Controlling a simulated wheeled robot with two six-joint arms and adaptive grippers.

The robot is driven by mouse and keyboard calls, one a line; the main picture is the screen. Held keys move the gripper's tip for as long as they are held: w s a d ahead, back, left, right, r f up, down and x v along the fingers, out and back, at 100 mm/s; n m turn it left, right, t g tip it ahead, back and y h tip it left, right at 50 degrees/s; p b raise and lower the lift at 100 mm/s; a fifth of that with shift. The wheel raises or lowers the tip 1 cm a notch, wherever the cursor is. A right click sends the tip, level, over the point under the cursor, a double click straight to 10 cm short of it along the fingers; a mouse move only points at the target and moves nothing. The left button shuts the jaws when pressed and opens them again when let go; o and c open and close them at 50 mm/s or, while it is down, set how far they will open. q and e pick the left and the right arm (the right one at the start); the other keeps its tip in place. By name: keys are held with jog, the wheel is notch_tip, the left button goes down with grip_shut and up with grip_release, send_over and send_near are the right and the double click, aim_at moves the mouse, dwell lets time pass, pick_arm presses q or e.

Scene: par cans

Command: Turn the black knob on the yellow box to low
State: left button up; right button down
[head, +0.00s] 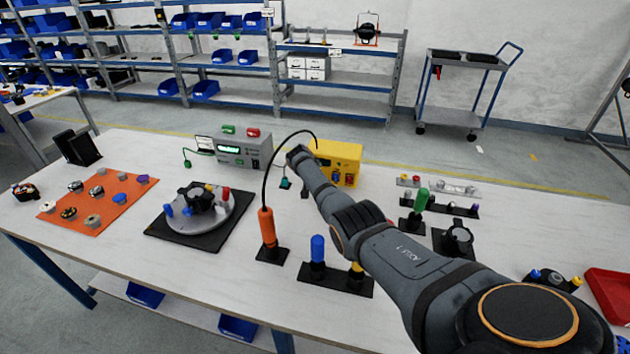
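The yellow box (345,152) stands near the back of the white table, right of the grey tester box. My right arm comes in from the lower right and crosses in front of its left part. I cannot make out the black knob; the arm hides part of that front. My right arm ends at a dark wrist (296,154) by the box's left side. The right gripper's fingers are not clearly seen. My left gripper is not in view.
A grey tester box (240,150) with a green display stands to the left. An orange handle (267,228) with a curved black cable stands on a black base in front. An orange mat (92,222), a round turntable (198,222) and a red tray (606,298) also occupy the table.

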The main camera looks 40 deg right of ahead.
dwell(0.4)
jog(key=c, duration=1.1)
grip_release()
jog(key=shift+c, duration=0.2)
jog(key=shift+s+a+r, duration=0.15)
jog(key=shift+a+r, duration=0.1)
jog(key=shift+r, duration=0.2)
jog(key=v, duration=1)
jog(key=shift+s+a+r, duration=0.2)
jog(key=shift+s+a, duration=0.05)
jog(key=shift+a, duration=0.05)
